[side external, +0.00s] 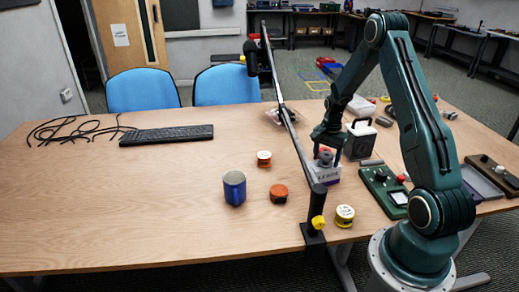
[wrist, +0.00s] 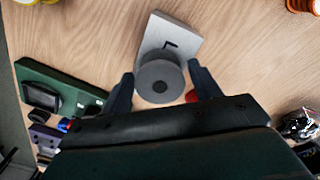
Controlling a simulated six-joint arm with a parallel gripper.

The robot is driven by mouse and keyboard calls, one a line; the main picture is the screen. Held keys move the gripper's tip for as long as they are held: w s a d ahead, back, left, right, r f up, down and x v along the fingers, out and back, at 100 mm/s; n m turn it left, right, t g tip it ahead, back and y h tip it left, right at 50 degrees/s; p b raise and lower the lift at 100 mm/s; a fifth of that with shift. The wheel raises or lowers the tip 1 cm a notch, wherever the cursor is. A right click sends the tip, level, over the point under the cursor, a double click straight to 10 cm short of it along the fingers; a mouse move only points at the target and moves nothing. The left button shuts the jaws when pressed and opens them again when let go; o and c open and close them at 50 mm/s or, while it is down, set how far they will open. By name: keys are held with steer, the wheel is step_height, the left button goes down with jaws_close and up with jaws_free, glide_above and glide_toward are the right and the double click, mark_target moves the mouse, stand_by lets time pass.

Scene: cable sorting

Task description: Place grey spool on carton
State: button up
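The grey spool (wrist: 160,82) lies flat on the carton (wrist: 180,38), toward one end of its top, in the wrist view. The carton is a small pale box with dark lettering. In the side external view the spool (side external: 326,158) shows on top of the carton (side external: 328,175). My gripper (wrist: 160,75) is open, its two fingers on either side of the spool with narrow gaps showing. In the side external view my gripper (side external: 326,148) points down just over the spool and partly hides it.
A camera post with a boom (side external: 292,125) stands close left of the carton. A green control box (side external: 385,190) and dark speaker-like box (side external: 360,140) are right.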

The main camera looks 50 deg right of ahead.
mark_target(326, 155)
steer(key=shift+o, duration=0.3)
steer(key=shift+r, duration=0.15)
step_height(326, 155, up, 12)
stand_by(0.7)
stand_by(0.4)
